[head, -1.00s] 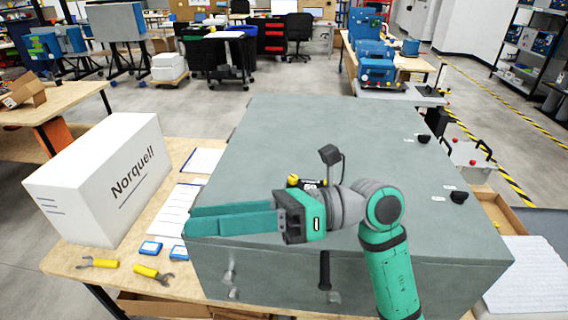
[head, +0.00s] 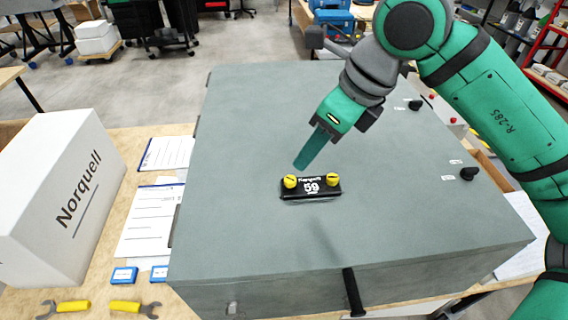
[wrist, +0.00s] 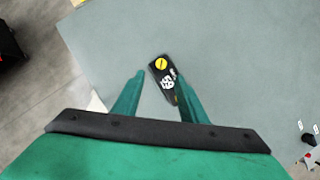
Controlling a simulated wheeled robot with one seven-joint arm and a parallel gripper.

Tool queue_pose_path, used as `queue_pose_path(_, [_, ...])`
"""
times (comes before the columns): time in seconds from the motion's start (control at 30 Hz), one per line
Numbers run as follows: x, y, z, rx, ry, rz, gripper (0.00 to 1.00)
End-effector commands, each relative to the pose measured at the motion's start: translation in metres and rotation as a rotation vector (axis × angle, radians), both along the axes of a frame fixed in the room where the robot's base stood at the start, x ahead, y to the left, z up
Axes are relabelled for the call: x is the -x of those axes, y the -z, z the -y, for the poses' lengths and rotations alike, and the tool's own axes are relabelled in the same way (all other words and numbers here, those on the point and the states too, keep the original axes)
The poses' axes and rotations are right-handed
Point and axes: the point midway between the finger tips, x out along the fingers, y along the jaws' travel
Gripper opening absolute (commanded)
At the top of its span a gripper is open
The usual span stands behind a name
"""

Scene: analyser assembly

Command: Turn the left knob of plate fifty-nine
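Plate fifty-nine (head: 312,194) is a small black plate marked "59", lying on top of the grey analyser housing. Its left yellow knob (head: 290,181) and right yellow knob (head: 332,180) stand at its two ends. My gripper (head: 301,162) is above and just behind the plate, pointing down toward the left knob. In the wrist view, my fingers (wrist: 158,78) are apart with nothing between them. The left knob (wrist: 160,63) shows just beyond the fingertips, between their lines. The right finger covers part of the plate (wrist: 167,83) and most of the right knob.
The grey housing (head: 240,230) has a clear top around the plate. Black knobs (head: 469,174) stand along its right side, and a black handle (head: 353,291) is on its front.

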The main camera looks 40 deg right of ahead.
Motion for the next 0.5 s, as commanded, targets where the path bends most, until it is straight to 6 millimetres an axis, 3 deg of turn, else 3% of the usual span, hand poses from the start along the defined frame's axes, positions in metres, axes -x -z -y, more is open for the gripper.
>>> queue_pose_path(0.17, [-0.002, 0.010, 0.002, 0.011, 0.007, -0.010, 0.39])
queue_pose_path(0.5, [-0.022, 0.063, -0.005, 0.007, 0.009, -0.007, 0.39])
